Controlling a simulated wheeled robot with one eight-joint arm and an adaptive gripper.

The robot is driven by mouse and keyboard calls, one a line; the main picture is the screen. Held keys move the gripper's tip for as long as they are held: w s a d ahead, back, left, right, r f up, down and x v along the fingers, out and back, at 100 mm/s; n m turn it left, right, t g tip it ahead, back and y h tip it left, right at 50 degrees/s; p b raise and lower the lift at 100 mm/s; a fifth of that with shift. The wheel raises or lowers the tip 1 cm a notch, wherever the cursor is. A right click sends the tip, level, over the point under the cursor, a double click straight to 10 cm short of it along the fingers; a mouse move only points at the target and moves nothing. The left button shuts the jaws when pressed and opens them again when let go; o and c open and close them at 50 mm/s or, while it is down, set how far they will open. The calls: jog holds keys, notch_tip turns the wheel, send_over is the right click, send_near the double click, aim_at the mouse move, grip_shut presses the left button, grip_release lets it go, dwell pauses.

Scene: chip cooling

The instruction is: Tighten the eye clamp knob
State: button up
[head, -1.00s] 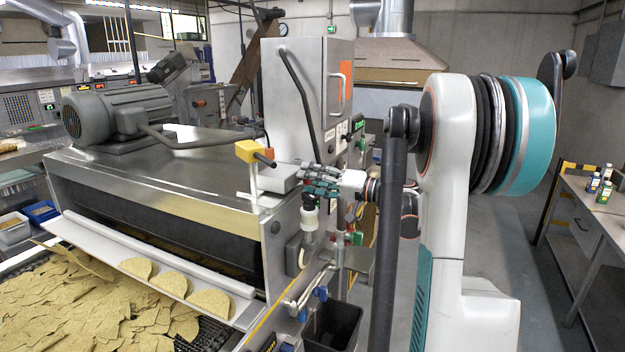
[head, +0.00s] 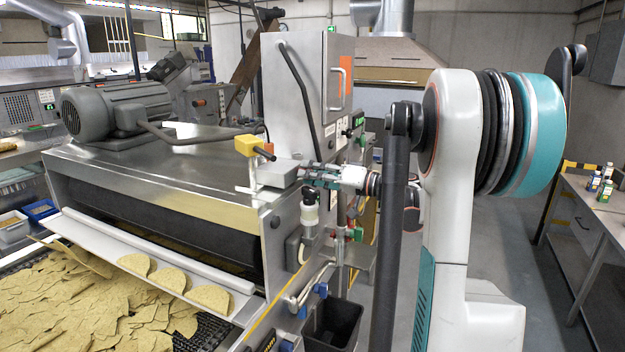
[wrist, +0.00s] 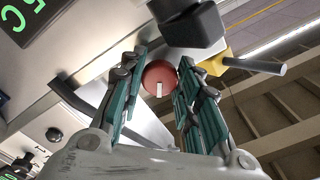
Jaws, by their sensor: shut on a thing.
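In the wrist view, a round red knob (wrist: 160,78) with a short white mark sits between the two teal-padded fingers of my gripper (wrist: 164,82). The fingers are closed in on it from both sides. In the head view my gripper (head: 308,172) reaches left to the metal bracket below the yellow block (head: 247,146); the knob itself is hidden there. The yellow block also shows in the wrist view (wrist: 214,64), with a grey rod (wrist: 258,66) sticking out. A black block (wrist: 190,25) is just above the knob.
A steel cabinet (head: 292,95) stands behind my gripper. The steel cooler housing (head: 160,180) with a motor (head: 115,112) fills the left. A dark bin (head: 332,325) is below.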

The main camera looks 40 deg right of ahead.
jog(key=shift+f+n+b, duration=0.1)
jog(key=shift+n+b, duration=1.6)
jog(key=shift+n, duration=1.5)
jog(key=o, duration=1.1)
jog(key=shift+c, duration=0.2)
jog(key=v, duration=1.2)
jog(key=shift+a, duration=0.1)
